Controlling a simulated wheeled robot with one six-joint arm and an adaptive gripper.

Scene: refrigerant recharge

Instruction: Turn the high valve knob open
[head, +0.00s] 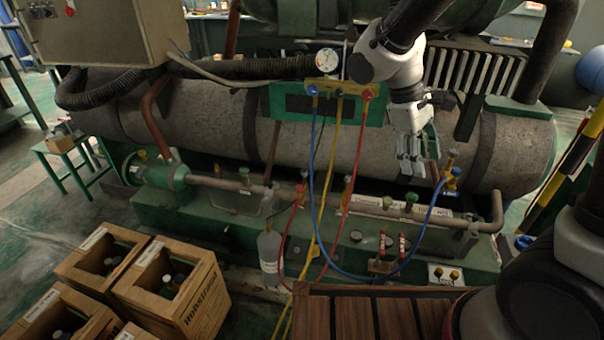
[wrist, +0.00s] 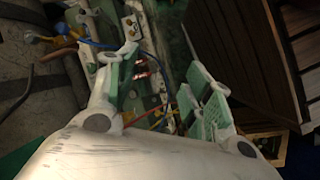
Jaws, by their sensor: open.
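A yellow manifold (head: 339,90) is mounted on a green panel in front of the large tank, with a round gauge (head: 328,61) above it. A red knob (head: 368,94) is at its right end and a blue knob (head: 313,90) at its left end. No label shows which is the high valve. Red, yellow and blue hoses hang from the manifold. My gripper (head: 412,163) is to the right of and below the manifold, pointing down, apart from the knobs. In the wrist view my gripper (wrist: 157,78) is open, with nothing between its green-padded fingers. The manifold cannot be made out there.
The blue hose (head: 413,245) loops to a blue coupling (head: 456,172) just right of my gripper. A pipe with several valves (head: 326,195) runs below the tank (head: 215,115). Wooden crates (head: 193,305) stand at lower left; a slatted wooden top (head: 365,318) is at the front.

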